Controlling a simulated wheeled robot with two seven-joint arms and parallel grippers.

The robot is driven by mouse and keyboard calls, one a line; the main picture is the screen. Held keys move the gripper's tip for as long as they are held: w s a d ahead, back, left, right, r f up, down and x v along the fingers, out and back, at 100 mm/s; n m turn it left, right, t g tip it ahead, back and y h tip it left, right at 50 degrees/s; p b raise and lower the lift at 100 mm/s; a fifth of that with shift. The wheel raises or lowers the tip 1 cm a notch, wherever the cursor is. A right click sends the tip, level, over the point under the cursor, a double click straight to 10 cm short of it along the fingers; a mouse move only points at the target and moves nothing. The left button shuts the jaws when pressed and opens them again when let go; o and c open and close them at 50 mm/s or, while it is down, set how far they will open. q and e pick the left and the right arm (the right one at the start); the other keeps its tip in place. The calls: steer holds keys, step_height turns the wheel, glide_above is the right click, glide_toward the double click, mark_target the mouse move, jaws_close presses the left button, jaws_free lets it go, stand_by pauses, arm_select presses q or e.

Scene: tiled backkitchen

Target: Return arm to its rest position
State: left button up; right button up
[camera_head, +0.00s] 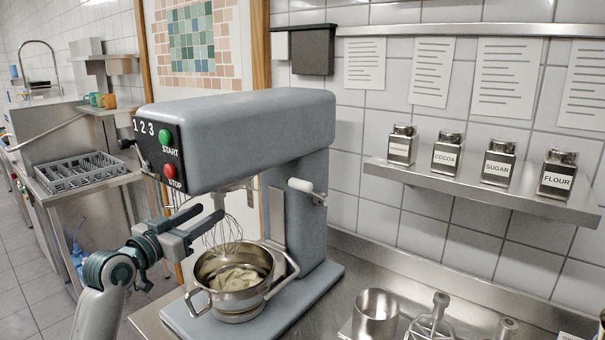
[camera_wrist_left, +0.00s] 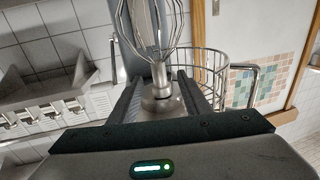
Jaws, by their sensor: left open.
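My left gripper (camera_head: 192,222) is open and empty beside the grey stand mixer (camera_head: 235,125), left of its wire whisk (camera_head: 223,232). The whisk hangs above a steel bowl (camera_head: 222,300) with a pale mixture in it. In the left wrist view, my gripper's two dark fingers (camera_wrist_left: 163,98) are spread apart, with the whisk (camera_wrist_left: 150,30) and a wire guard (camera_wrist_left: 210,65) beyond them. I cannot tell whether the fingers touch any part of the mixer. My right gripper is not in view.
A wall shelf (camera_head: 480,190) at right holds several labelled canisters. A steel pot (camera_head: 375,313) and metal mixer attachments (camera_head: 432,318) stand on the counter at front right. A dish rack (camera_head: 80,172) sits on a side counter at left. Open floor (camera_head: 25,285) shows at lower left.

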mark_target(219, 205)
arm_select(q)
steer(key=shift+x, duration=2.95)
jaws_close()
